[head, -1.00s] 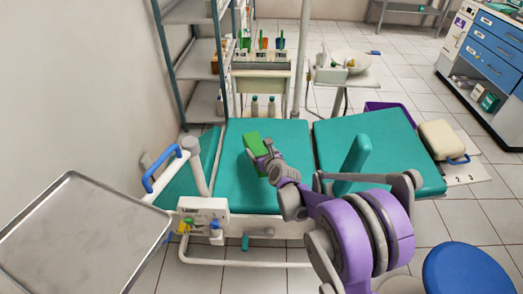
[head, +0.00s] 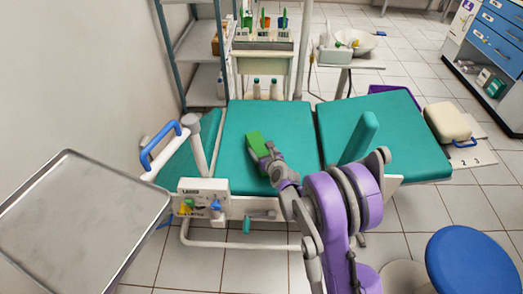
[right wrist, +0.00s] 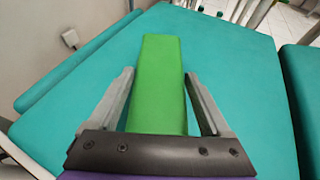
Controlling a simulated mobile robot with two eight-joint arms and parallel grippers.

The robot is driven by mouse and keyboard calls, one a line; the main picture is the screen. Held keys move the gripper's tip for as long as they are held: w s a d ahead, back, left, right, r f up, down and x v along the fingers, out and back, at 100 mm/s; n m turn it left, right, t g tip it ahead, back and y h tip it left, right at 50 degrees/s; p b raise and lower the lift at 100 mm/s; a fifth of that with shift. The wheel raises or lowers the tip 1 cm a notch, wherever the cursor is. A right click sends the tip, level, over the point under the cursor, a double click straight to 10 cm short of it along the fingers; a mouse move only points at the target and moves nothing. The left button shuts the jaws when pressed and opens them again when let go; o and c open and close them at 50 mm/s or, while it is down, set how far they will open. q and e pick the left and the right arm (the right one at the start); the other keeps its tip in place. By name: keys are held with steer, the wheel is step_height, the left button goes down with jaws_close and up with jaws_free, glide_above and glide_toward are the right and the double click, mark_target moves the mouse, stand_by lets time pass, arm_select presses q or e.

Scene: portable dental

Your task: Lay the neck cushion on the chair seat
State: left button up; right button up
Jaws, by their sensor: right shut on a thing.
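The neck cushion, a bright green block (head: 256,143), is over the middle section of the teal chair seat (head: 290,125). My right gripper (head: 268,158) is shut on the cushion. In the right wrist view the green cushion (right wrist: 162,85) extends forward between my two grey fingers, with the teal seat (right wrist: 235,60) beneath and around it. I cannot tell whether the cushion touches the seat or is just above it. My left gripper is not in view.
A teal armrest (head: 361,137) stands up on the right section of the chair. A control box (head: 203,197) and a blue-handled rail (head: 160,145) are at the near left. A metal tray (head: 80,225) is at left, a blue stool (head: 470,262) at right.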

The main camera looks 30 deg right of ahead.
steer(key=shift+f, duration=0.2)
steer(key=o, duration=1.3)
steer(key=shift+c, duration=0.2)
steer(key=shift+r, duration=0.1)
